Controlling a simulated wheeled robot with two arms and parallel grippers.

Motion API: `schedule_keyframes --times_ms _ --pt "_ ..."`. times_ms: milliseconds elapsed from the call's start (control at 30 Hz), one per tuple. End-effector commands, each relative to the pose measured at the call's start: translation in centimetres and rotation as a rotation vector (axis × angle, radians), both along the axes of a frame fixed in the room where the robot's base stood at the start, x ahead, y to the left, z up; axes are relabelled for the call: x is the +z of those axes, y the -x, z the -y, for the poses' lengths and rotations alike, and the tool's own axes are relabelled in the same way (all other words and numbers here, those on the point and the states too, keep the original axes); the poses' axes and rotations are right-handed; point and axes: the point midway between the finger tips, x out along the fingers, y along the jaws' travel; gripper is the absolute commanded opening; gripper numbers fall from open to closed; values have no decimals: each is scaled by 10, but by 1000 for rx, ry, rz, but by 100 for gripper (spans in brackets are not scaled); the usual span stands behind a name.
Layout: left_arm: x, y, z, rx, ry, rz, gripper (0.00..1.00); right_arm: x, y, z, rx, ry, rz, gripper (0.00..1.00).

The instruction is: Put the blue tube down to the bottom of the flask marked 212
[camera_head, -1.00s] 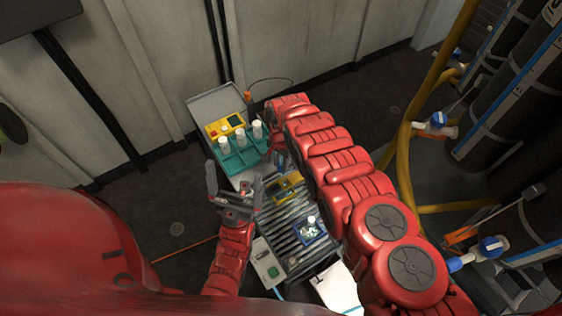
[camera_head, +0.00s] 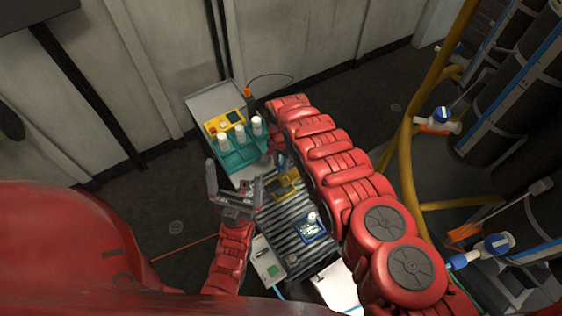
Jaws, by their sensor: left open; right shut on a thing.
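My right arm reaches in from the lower right, and its red links hide most of the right gripper (camera_head: 279,157) beside the teal rack. A small blue piece, perhaps the blue tube (camera_head: 281,161), shows at that gripper; its grip is largely hidden. Several white-topped bottles (camera_head: 240,133) stand in the teal rack (camera_head: 240,158). Another small white-topped vessel (camera_head: 312,217) stands in a blue holder (camera_head: 310,231) on the ribbed bench top. No number is readable, so I cannot tell which is flask 212.
A yellow device (camera_head: 225,122) stands behind the rack. A yellow holder (camera_head: 286,184) lies on the ribbed surface (camera_head: 285,215). A white box with a green button (camera_head: 269,270) is at the near edge. Dark cylinders and yellow pipes (camera_head: 403,160) stand at the right.

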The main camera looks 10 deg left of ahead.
Motion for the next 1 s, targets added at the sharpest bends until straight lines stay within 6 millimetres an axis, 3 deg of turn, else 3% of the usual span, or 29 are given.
schedule_keyframes --times_ms 400,1000 --pt "-16 0 0 0 0 0 100 -19 0 0 0 0 0 0" --pt "-22 0 0 0 0 0 100 -25 0 0 0 1 -1 0"
